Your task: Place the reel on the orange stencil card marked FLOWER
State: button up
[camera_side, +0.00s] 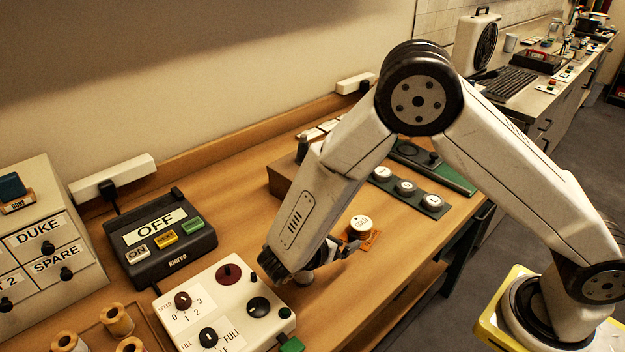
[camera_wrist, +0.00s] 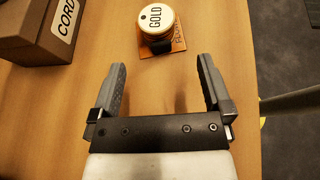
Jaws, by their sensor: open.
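The card's lettering is mostly hidden or too small to read surely. The side view also shows the reel (camera_side: 361,226) on the orange card (camera_side: 372,241), near the table's front edge. My gripper (camera_wrist: 162,66) is open and empty, its two fingers apart from the reel and pointing towards it. In the side view my gripper (camera_side: 343,252) is low over the table, just left of the card.
A brown box marked CORD (camera_wrist: 48,30) stands left of the card. A dark strip (camera_side: 418,195) with several white-topped discs lies behind it. A control box (camera_side: 225,305) and an OFF unit (camera_side: 160,238) stand at left, with wooden spools (camera_side: 117,320) in front.

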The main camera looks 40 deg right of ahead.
jog(key=s+d+m+g+y, duration=0.1)
jog(key=s+d+m+y, duration=0.1)
jog(key=s+d+r+m+g+y, duration=0.1)
jog(key=s+m+g+y, duration=0.1)
jog(key=m, duration=0.1)
jog(key=shift+s+d+r, duration=0.1)
jog(key=shift+s+d, duration=0.05)
jog(key=shift+d, duration=0.2)
jog(key=s+d+r+m+t+y, duration=0.3)
jog(key=m+y, duration=0.6)
jog(key=m, duration=0.5)
notch_tip(320, 180, up, 2)
jog(key=shift+s+r+t, duration=0.2)
jog(key=shift+s+t, duration=0.2)
jog(key=shift+s, duration=0.4)
